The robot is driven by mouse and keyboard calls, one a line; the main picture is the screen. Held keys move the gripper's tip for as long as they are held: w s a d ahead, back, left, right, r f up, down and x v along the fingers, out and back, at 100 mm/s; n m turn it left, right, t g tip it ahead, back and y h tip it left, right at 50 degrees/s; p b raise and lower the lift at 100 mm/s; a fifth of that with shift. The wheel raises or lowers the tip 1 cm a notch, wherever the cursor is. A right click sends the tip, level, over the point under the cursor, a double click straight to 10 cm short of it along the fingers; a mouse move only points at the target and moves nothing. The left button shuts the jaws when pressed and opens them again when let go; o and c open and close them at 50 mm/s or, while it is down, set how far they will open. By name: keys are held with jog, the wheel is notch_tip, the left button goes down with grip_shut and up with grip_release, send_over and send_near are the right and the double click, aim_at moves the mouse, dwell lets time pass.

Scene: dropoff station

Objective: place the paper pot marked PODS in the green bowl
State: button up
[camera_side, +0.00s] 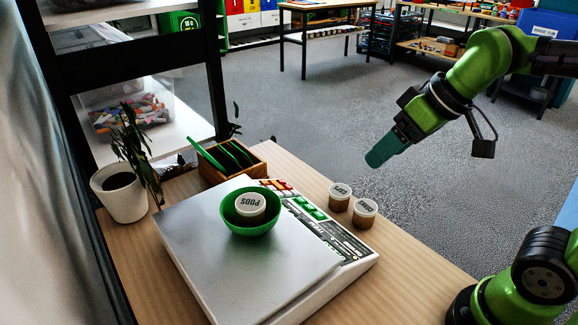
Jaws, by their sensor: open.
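The green bowl (236,222) stands on the metal plate of a scale. The paper pot marked PODS (250,205) sits inside the bowl, with its white lid facing up and its lettering upside down in this view. Its lower part is hidden by the bowl's wall. My gripper (376,162) is up in the air to the right of the bowl, well apart from it and from the pots. Its teal fingers overlap in this view, and nothing shows between them.
Two more lidded pots (340,196) (365,212) stand on the wooden table (400,280) right of the scale (200,250). A wooden box (232,160) with green items stands behind the scale. A potted plant (122,195) is at the left.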

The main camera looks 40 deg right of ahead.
jog(key=s+f+m, duration=0.1)
jog(key=s+d+f+m+t, duration=0.1)
jog(key=m, duration=0.1)
jog(key=s+m, duration=0.1)
jog(key=m, duration=0.1)
jog(key=shift+s+d+f, duration=0.2)
jog(key=shift+d+f, duration=0.2)
